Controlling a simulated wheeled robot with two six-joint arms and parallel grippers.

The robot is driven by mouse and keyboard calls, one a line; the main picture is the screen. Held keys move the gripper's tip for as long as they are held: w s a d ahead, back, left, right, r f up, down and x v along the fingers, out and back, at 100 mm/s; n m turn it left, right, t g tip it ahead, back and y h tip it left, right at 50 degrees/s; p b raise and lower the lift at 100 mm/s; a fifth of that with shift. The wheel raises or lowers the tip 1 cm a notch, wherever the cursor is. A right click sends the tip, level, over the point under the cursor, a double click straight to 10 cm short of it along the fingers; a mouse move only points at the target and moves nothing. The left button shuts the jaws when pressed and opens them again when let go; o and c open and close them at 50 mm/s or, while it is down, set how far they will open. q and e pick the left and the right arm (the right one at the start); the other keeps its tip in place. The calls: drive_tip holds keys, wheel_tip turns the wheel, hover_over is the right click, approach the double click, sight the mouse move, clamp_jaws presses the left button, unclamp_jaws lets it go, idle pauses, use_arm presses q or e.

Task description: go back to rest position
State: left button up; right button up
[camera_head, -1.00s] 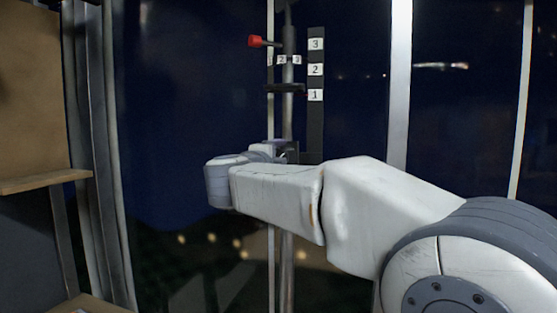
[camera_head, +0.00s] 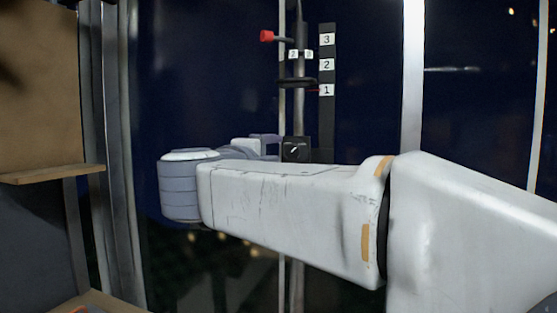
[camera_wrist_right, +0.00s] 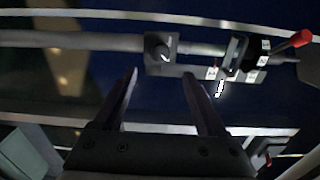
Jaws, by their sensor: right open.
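My right arm reaches in from the right in the head view, its wrist bent away near the pole. In the right wrist view my right gripper (camera_wrist_right: 160,76) is open, with two dark fingers apart and nothing between them. A black box with a round knob (camera_wrist_right: 160,50) is just beyond the fingertips, apart from them as far as I can see. In the head view the box (camera_head: 295,149) shows past my wrist. My right fingers are not clear in that view. My left gripper is not in view.
An upright metal pole (camera_head: 299,100) carries a red-tipped lever (camera_head: 267,36) and a dark clamp (camera_head: 296,83). Beside it is a black strip numbered 1 to 3 (camera_head: 327,90). A brown shelf (camera_head: 55,173) is at the left. Dark glass and white posts (camera_head: 412,75) stand behind.

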drive_tip(key=w+d+f+n+g+y, duration=0.1)
drive_tip(key=w+d+f+n+y, duration=0.25)
drive_tip(key=f+n, duration=0.5)
drive_tip(key=w+d+f+n+g+y, duration=0.15)
drive_tip(key=w+f+n+y, duration=0.25)
drive_tip(key=f+n, duration=0.4)
drive_tip(key=s+d+f+n+g, duration=0.25)
drive_tip(key=s+d+f, duration=0.25)
drive_tip(key=f, duration=0.5)
drive_tip(key=s+d+f+n+g, duration=0.1)
drive_tip(key=s+d+f+g, duration=0.3)
drive_tip(key=f, duration=0.6)
drive_tip(key=s+d+f+n+g+h, duration=0.1)
drive_tip(key=s+d+f+g, duration=0.3)
drive_tip(key=s, duration=0.3)
drive_tip(key=s+d+f+n+g+h, duration=0.1)
drive_tip(key=s+d+f+g, duration=0.1)
drive_tip(key=s+d+f, duration=0.35)
drive_tip(key=s+a+r+n+g, duration=0.1)
drive_tip(key=s+a+r+n, duration=0.2)
drive_tip(key=s+a, duration=0.4)
drive_tip(key=s+a+r+n+g+y, duration=0.1)
drive_tip(key=s+a+r+n, duration=0.2)
drive_tip(key=s+a, duration=0.5)
drive_tip(key=shift+s+a+n, duration=0.3)
drive_tip(key=shift+a+n, duration=0.05)
drive_tip(key=shift+n, duration=0.15)
